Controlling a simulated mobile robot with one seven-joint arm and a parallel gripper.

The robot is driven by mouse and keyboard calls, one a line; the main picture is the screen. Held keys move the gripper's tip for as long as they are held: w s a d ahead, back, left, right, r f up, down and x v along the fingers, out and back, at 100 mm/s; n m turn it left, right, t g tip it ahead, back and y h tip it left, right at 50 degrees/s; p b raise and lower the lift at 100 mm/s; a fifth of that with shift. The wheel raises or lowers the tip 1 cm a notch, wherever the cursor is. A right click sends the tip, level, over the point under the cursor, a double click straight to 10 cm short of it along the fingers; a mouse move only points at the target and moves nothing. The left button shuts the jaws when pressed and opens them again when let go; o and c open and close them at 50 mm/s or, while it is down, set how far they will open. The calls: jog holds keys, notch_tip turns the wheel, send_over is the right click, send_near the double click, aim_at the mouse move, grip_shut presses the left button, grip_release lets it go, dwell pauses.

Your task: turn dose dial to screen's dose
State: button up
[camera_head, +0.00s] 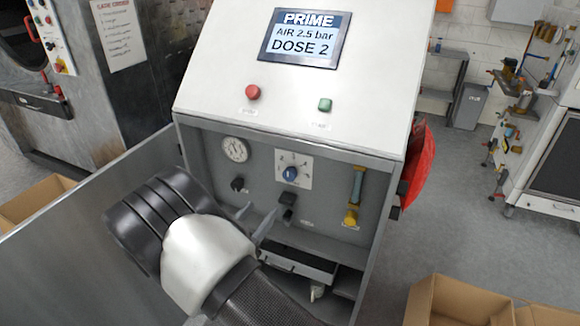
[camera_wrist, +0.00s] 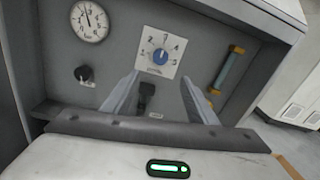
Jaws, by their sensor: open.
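The screen (camera_head: 305,38) on the machine's sloped top reads PRIME, AIR 2.5 bar, DOSE 2. The dose dial (camera_head: 290,173) is a blue knob on a white numbered plate in the front panel. In the wrist view the dial (camera_wrist: 160,57) shows beyond my fingertips, and its white mark seems to point up, near the 3; the exact setting is hard to read. My gripper (camera_head: 257,222) is open and empty, in front of the panel, below the dial and apart from it. It also shows in the wrist view (camera_wrist: 158,85), its fingers spread around a black knob's image.
A round gauge (camera_head: 235,149) and a black knob (camera_head: 238,184) are left of the dial. Another black knob (camera_head: 288,198) sits just below it. A yellow-based tube (camera_head: 354,195) is to the right. An open metal door (camera_head: 95,215) stands left of my arm.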

aim_at(288, 177)
jog(key=b+x, duration=0.1)
jog(key=x, duration=1.6)
jog(key=shift+w, duration=0.15)
jog(key=c, duration=1.1)
